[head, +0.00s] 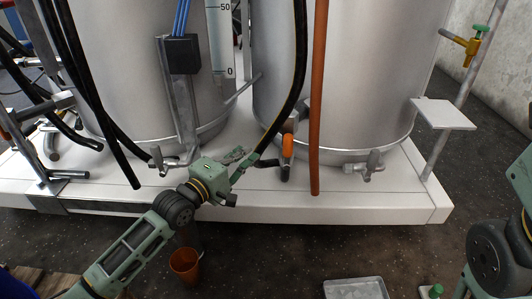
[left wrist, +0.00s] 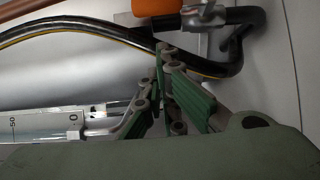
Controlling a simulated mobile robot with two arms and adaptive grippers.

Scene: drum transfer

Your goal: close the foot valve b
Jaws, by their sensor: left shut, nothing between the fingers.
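My left gripper (head: 252,160) is shut and empty low in front of the gap between the two drums. Its closed fingers also show in the left wrist view (left wrist: 167,85). Just right of the fingers in the head view is a valve with an orange handle (head: 288,144), standing about upright. The handle (left wrist: 157,7) and its metal fitting (left wrist: 203,15) show at the top of the left wrist view, apart from the fingers. Metal foot valves sit at the left drum (head: 165,160) and the right drum (head: 371,165). No label tells which is b. My right gripper is not in view.
A black hose with a yellow stripe (head: 297,75) runs down near the orange handle. An orange-brown pipe (head: 319,100) stands right of it. The white platform (head: 400,205) has bare room at the right. A brown cup (head: 184,262) and a grey tray (head: 355,289) are lower down.

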